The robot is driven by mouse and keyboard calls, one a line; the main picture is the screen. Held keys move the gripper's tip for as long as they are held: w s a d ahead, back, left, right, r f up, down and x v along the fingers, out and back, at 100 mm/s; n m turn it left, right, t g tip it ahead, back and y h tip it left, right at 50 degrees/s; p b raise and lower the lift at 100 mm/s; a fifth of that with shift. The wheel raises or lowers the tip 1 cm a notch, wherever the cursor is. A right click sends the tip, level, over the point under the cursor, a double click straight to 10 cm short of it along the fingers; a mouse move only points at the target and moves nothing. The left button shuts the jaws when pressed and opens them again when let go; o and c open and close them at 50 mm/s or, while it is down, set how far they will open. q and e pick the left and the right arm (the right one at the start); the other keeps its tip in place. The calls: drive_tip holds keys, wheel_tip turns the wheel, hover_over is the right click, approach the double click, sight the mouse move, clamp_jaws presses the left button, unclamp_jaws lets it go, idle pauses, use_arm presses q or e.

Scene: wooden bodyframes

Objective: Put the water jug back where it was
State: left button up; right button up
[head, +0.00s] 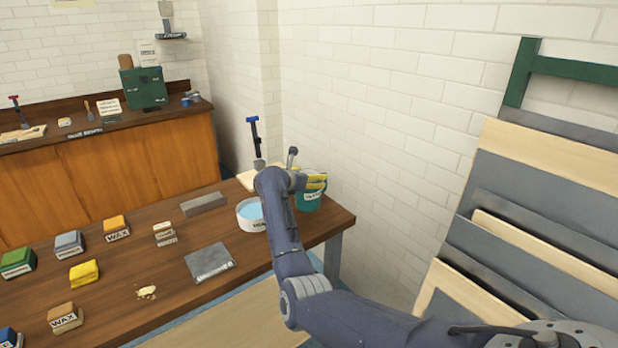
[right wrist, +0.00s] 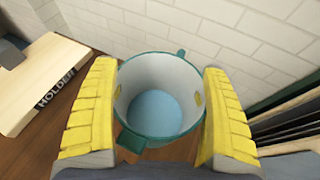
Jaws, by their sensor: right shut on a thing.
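The water jug is a teal jug (head: 310,201) with a label, at the far right corner of the wooden table, near the white wall. In the right wrist view I look down into the jug (right wrist: 160,100), with its pale inside and blue water at the bottom. My right gripper (head: 314,181) has yellow fingers, one on each side of the jug near its rim, and is shut on it. The jug looks upright. I cannot tell whether its base touches the table. My left gripper is not in view.
A wooden holder block (right wrist: 40,75) is left of the jug; a blue-handled tool (head: 254,138) stands there. A white bowl of blue liquid (head: 249,215) is close by. Panels (head: 540,215) lean right.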

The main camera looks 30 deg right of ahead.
drive_tip(key=o, duration=1.5)
drive_tip(key=v, duration=1.2)
drive_tip(key=shift+r, duration=0.1)
